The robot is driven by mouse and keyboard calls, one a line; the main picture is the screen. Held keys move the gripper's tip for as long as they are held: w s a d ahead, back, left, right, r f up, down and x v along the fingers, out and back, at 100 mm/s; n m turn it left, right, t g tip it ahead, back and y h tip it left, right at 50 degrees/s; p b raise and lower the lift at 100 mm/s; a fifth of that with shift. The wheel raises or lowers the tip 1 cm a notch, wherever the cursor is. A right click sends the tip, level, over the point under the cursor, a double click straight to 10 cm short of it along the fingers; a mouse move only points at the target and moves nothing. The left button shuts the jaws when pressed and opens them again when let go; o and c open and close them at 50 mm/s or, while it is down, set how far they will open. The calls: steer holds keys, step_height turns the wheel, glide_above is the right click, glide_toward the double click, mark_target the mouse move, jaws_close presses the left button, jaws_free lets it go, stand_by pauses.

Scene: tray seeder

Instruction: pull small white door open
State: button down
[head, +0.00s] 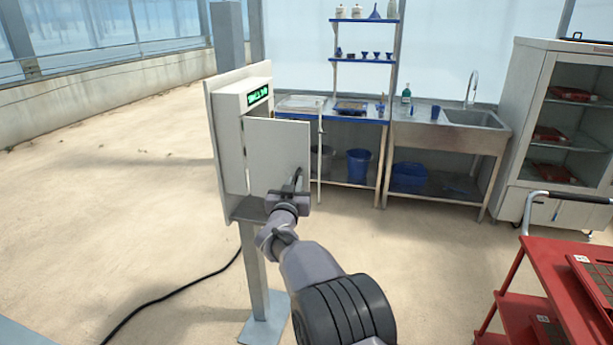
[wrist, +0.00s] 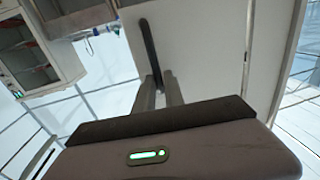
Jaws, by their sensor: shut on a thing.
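The small white door (head: 277,157) is on a white box (head: 228,140) mounted on a grey post. The door stands partly open, swung out from the box with a dark gap along its left side. My gripper (head: 297,182) is at the door's lower right edge, shut on the dark bar handle (wrist: 150,50). In the wrist view the two fingers (wrist: 160,92) close around the lower end of that handle, and the white door panel (wrist: 200,50) fills the space behind it. The inside of the box is mostly hidden by the door.
A green display (head: 258,95) sits above the door. A black cable (head: 170,296) runs along the floor at left. A steel sink bench (head: 450,130) and a glass-fronted cabinet (head: 560,130) stand behind. A red cart (head: 555,285) is at right. The floor at left is mostly clear.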

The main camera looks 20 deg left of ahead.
steer(key=shift+s+a+r, duration=0.4)
steer(key=shift+s+a, duration=0.05)
steer(key=shift+a, duration=0.1)
steer(key=c, duration=1.7)
jaws_free()
steer(key=shift+a, duration=0.1)
steer(key=shift+o, duration=1)
steer(key=shift+s+a+f, duration=0.15)
steer(key=shift+a+f, duration=0.05)
steer(key=shift+a, duration=0.2)
steer(key=shift+d+f, duration=0.1)
steer(key=shift+d, duration=0.05)
steer(key=shift+d+f, duration=0.15)
steer(key=shift+d, duration=0.05)
steer(key=p+v, duration=0.1)
steer(key=v, duration=1.6)
